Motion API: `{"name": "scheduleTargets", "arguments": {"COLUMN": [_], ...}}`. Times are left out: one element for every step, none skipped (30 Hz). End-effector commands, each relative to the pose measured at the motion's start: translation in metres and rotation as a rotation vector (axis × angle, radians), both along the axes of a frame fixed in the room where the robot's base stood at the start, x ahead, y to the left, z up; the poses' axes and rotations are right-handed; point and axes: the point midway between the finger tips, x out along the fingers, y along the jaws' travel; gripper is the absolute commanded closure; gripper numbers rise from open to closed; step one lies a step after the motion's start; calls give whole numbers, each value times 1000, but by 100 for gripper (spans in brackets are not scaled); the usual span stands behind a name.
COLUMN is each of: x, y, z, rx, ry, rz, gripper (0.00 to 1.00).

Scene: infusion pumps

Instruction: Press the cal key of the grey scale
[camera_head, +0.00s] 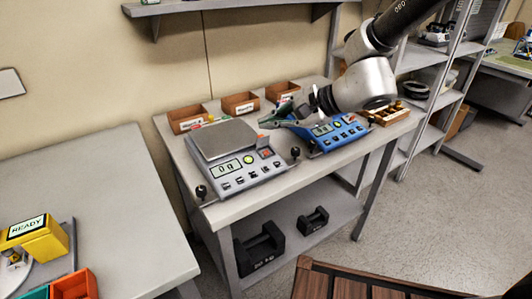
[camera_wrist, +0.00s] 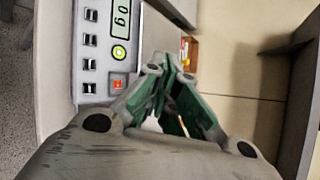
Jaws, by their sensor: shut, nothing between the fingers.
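The grey scale (camera_head: 262,182) stands on the table, left of a blue scale (camera_head: 338,134). Its display (camera_head: 226,168) reads about 0 g. Its front panel has a round yellow-green button (camera_head: 249,159), an orange-red key (camera_head: 267,152) and several small dark keys; their labels are too small to read. The wrist view shows the panel (camera_wrist: 104,62) at the left, with the orange-red key (camera_wrist: 118,84) and round button (camera_wrist: 119,53). My gripper (camera_head: 264,123) is shut and empty. In the wrist view its fingertips (camera_wrist: 170,64) are just right of the panel's edge; I cannot tell their height.
Open bins (camera_head: 240,104) line the table's back, and a wooden weight box (camera_head: 389,116) is at its right. Black knobs (camera_head: 201,191) stand by the grey scale's corners. Black weights (camera_head: 259,249) sit on the lower shelf. A wall shelf (camera_head: 220,7) is above.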

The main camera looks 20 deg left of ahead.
Motion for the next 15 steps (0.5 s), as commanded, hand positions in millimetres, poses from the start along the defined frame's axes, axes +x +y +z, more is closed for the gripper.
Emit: {"name": "scheduleTargets", "arguments": {"x": [1,1,2,3,3,4,5,6,7,8,8,9,10,10,11], "y": [0,1,2,3,4,5,6,7,8,9,9,10,11,12,13], "z": [-5,-9,-14,-17,-22,-28,-32,-36,-42,-46,-50,-55,-58,-61,-65], "rx": [-2,-2,-2,-2,-3,-3,-3,-4,-4,-4,-4,-3,-3,-3,-2], "ry": [2,3,4,3,3,3,2,4,3,3,3,2,2,2,2], "rz": [0,0,0,0,1,-1,1,0,0,0,0,0,0,0,1], "gripper": [100,100,100,100,100,100,100,100,100,100,100,100,100,100,100]}}
